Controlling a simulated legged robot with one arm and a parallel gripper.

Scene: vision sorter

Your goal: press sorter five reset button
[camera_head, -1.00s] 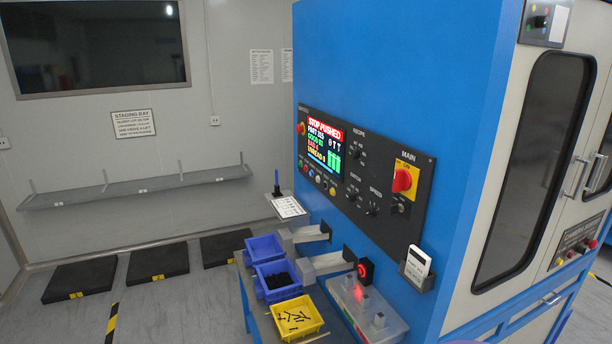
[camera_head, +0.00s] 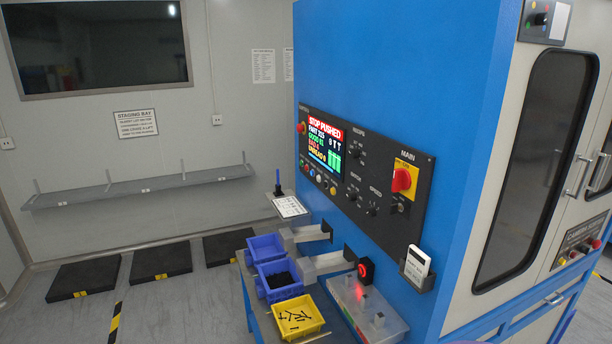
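The blue sorter cabinet (camera_head: 400,75) fills the middle and right. Its dark control panel (camera_head: 386,209) faces left. The screen (camera_head: 325,146) has a red banner reading "STOP PUSHED" above coloured lines and green bars. A red mushroom button (camera_head: 301,127) sits left of the screen. A row of small coloured buttons (camera_head: 319,178) runs below the screen; their labels are too small to read, so I cannot tell which is reset. A red rotary switch on a yellow plate (camera_head: 404,180) is marked "MAIN". My gripper is not in view.
Blue bins (camera_head: 277,294) and a yellow bin (camera_head: 319,329) with dark parts stand on a bench below the panel. Dark floor mats (camera_head: 161,261) lie by the wall; grey floor is open at left.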

